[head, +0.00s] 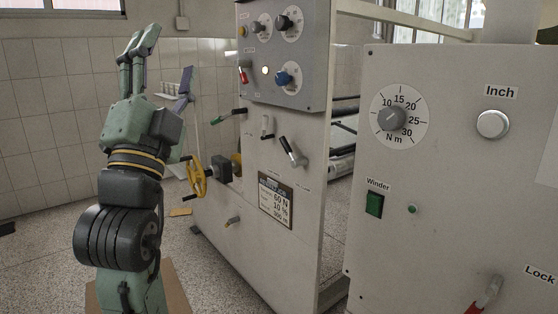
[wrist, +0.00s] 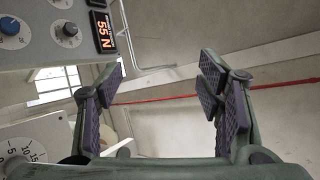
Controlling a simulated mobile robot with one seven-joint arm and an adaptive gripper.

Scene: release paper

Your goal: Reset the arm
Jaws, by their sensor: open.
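My arm stands upright at the left of the head view, and my gripper (head: 168,62) is at its top, pointing upward with its fingers spread apart. In the wrist view my gripper (wrist: 160,105) shows two purple-padded fingers wide apart with nothing between them. Beyond the fingers are a pale wall and ceiling and a red line. The gripper touches nothing that I can see.
A grey machine panel (head: 285,50) with knobs and levers (head: 292,151) stands right of my arm. A yellow handwheel (head: 196,176) is close beside the arm. A nearer panel (head: 455,200) with a dial (head: 397,117) fills the right. Open floor (head: 40,260) lies at the left.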

